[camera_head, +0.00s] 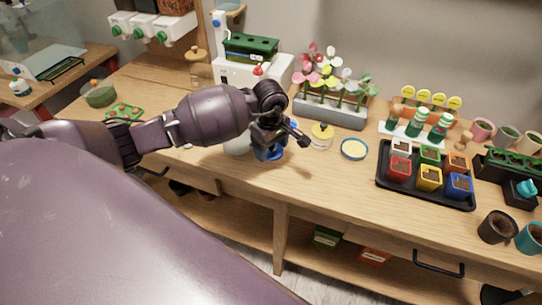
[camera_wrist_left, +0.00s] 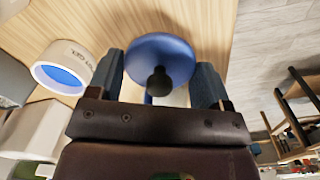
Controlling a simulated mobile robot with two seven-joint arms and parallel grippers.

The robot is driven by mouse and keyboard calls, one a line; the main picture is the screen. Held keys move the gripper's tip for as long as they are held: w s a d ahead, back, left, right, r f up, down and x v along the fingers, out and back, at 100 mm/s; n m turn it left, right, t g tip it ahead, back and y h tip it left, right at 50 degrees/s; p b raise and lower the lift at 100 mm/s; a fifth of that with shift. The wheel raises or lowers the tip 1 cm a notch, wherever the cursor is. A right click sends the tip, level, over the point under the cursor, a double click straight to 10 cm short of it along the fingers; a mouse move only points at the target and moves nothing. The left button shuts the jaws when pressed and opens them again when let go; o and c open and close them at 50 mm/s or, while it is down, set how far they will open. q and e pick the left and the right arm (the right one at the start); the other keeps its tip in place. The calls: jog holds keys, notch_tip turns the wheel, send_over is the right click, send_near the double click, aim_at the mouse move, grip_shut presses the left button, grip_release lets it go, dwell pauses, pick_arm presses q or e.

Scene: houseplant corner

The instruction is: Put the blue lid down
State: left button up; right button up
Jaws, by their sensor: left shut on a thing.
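The blue lid (camera_head: 268,153) is under my left gripper (camera_head: 276,142), low over the front part of the wooden table. In the left wrist view the round blue lid (camera_wrist_left: 160,50) has a dark knob and sits between the two fingers of my left gripper (camera_wrist_left: 158,82), which is shut on it. I cannot tell whether the lid touches the table. A white jar with a blue inside (camera_wrist_left: 62,72) stands open beside it. In the head view my arm hides most of this jar. My right gripper is in neither view.
Right of the gripper are a yellow-lidded jar (camera_head: 322,138) and a shallow blue-rimmed dish (camera_head: 354,149). A flower planter (camera_head: 331,110) stands behind. A black tray (camera_head: 426,193) of coloured pots is further right. The table's front edge is close, with clear wood front right.

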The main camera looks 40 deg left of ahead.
aim_at(271, 150)
pick_arm(q)
jog(key=shift+f, duration=2.05)
jog(key=shift+f, duration=0.1)
